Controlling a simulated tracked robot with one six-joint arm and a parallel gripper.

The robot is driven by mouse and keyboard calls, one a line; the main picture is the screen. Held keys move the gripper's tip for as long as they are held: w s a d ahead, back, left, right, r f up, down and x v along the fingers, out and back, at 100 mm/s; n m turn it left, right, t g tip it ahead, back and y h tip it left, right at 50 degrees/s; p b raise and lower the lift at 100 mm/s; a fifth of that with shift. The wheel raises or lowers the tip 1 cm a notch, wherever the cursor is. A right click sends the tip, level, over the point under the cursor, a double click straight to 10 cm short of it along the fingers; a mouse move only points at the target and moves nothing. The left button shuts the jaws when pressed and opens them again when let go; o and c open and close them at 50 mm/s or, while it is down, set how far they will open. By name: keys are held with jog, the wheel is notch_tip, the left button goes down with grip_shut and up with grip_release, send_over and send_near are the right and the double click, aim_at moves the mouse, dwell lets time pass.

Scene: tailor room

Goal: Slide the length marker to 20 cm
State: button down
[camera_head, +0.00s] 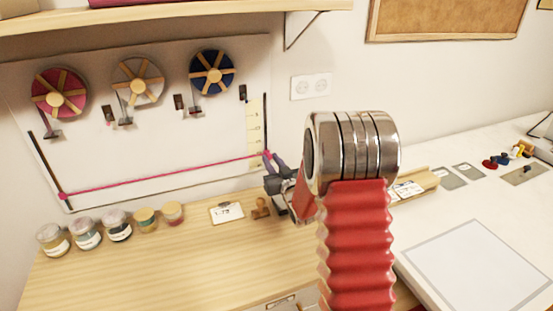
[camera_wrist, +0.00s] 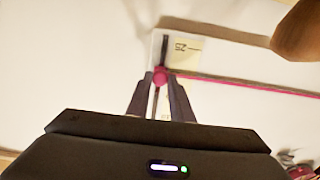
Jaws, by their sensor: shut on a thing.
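The length marker is a small pink knob (camera_wrist: 161,77) on a dark upright slot (camera_head: 265,122) at the right end of the wall board. A pink line (camera_head: 160,175) runs from it down to a pink point at the board's lower left. A cream scale strip (camera_head: 253,122) stands beside the slot. In the wrist view a scale label (camera_wrist: 186,48) seems to read 25, just beyond the knob; other figures are hidden or too small to read. My gripper (camera_head: 269,159) is at the board with its fingertips on either side of the knob, shut on it.
Spools of pink, white and blue (camera_head: 212,73) hang above on the board (camera_head: 180,130). Several jars (camera_head: 88,233), a card (camera_head: 226,212) and a wooden stamp (camera_head: 261,208) stand on the wooden table below. A shelf (camera_head: 170,14) overhangs the board.

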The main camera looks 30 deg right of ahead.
jog(key=shift+f, duration=0.1)
jog(key=c, duration=1.6)
grip_release()
jog(key=shift+s, duration=0.1)
jog(key=s, duration=0.9)
jog(key=s+a, duration=0.1)
jog(key=s, duration=0.3)
jog(key=shift+s+a, duration=0.1)
jog(key=shift+s, duration=0.25)
jog(key=s+a+r+g, duration=0.6)
jog(key=s+a+g, duration=0.1)
jog(key=s+a, duration=0.2)
jog(key=s+a+g, duration=0.1)
jog(key=s+a, duration=0.2)
jog(key=s, duration=0.3)
jog(key=s+a+r+g+y, duration=0.1)
jog(key=s+a+g, duration=0.1)
jog(key=s, duration=0.4)
jog(key=s+a+r+n+g, duration=0.1)
jog(key=s+a+g, duration=0.1)
jog(key=s+a, duration=0.3)
jog(key=shift+s+y, duration=0.3)
jog(key=shift+s, duration=0.25)
